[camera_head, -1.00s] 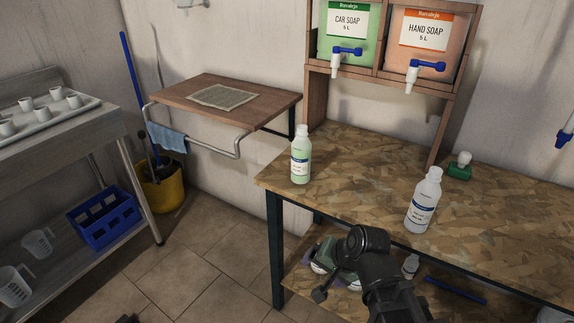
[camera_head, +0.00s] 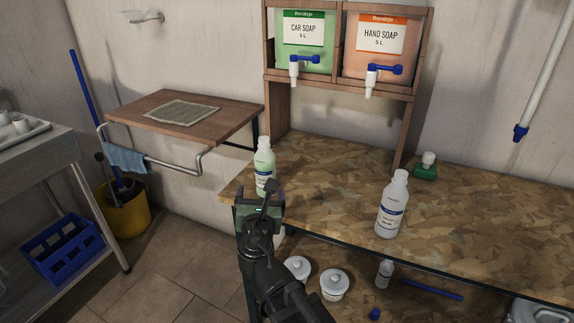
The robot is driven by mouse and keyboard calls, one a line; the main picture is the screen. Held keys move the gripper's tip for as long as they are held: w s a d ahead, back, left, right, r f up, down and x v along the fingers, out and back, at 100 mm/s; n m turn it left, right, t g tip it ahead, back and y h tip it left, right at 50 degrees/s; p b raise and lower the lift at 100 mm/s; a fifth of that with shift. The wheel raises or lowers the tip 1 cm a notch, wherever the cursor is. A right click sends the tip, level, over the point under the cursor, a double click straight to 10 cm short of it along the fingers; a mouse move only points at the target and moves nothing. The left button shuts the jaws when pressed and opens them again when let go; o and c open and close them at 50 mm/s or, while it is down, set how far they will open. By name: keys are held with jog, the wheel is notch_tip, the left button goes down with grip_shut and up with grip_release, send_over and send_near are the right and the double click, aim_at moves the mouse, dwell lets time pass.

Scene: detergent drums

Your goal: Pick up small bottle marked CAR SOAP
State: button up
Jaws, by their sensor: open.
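A small bottle of pale green liquid (camera_head: 264,160), with a white cap and a white and blue label, stands upright at the left end of the wood-chip bench (camera_head: 320,185). Its label is too small to read. A white bottle (camera_head: 391,205) with a similar label stands farther right, its print also unreadable. My gripper (camera_head: 259,199) is open, in front of the green bottle at the bench's left front corner. It hides the bottle's base, and I cannot tell whether they touch.
A wooden rack holds a green CAR SOAP drum (camera_head: 303,40) and an orange HAND SOAP drum (camera_head: 372,42) with blue taps. A small green item (camera_head: 426,168) sits at the back. White tubs (camera_head: 334,285) stand below the bench. Bare bench lies between the bottles.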

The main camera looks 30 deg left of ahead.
aim_at(265, 175)
jog(key=shift+n, duration=0.7)
jog(key=x, duration=0.5)
jog(key=shift+w+r, duration=0.3)
jog(key=x, duration=0.5)
jog(key=shift+w, duration=0.3)
jog(key=c, duration=1.2)
notch_tip(265, 175, up, 20)
jog(key=p, duration=2)
jog(key=shift+r, duration=0.2)
